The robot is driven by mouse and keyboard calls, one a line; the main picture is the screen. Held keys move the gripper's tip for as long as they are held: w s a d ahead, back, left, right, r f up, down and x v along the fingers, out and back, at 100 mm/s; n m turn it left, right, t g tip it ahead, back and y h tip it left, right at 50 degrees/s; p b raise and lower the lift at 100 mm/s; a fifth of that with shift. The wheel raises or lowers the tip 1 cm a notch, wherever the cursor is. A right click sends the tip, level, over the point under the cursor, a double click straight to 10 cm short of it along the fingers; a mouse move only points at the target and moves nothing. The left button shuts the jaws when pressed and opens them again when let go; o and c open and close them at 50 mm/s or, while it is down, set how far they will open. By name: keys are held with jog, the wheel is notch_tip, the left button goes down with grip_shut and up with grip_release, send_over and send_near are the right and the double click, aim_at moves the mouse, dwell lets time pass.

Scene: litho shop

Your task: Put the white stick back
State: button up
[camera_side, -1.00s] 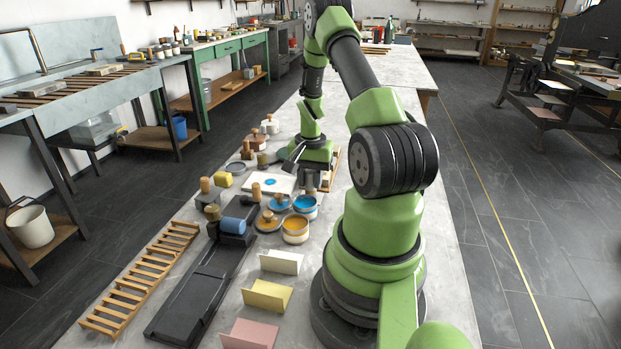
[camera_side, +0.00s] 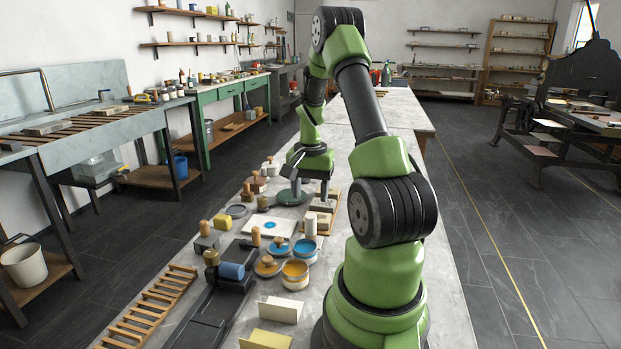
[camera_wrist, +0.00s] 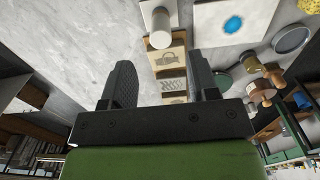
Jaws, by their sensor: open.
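A white stick (camera_side: 311,224) stands upright near the right side of the work area in the side view. In the wrist view it shows as a white cylinder (camera_wrist: 160,28) with its round end toward me, beyond the fingertips. A wooden rack (camera_wrist: 168,58) with a dark printed mark lies close to it; the same rack is partly visible in the side view (camera_side: 322,228). My gripper (camera_side: 311,194) is open and empty above the bench, farther back than the stick. In the wrist view its two fingers (camera_wrist: 163,82) are wide apart with nothing between them.
A white slab (camera_side: 268,226) with a blue spot lies left of the stick. Open blue (camera_side: 305,249) and orange (camera_side: 295,273) ink tins stand in front. A green disc (camera_side: 292,197) and wooden-handled tools stand to the left.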

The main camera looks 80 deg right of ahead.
aim_at(310, 217)
jog(key=w+a+r+n+t+h, duration=0.1)
jog(key=w+a+r+n+t, duration=0.35)
jog(key=a+r, duration=1)
jog(key=s+a+r+n+t+y, duration=0.1)
jog(key=a+n, duration=0.3)
jog(key=a, duration=0.4)
jog(key=s+a+r+n+t+y, duration=0.1)
jog(key=s+a+r+n+y, duration=0.1)
jog(key=a, duration=0.6)
jog(key=s+r+n, duration=0.1)
jog(key=s+n, duration=0.1)
jog(key=n, duration=0.1)
jog(key=shift+s+r+t, duration=0.35)
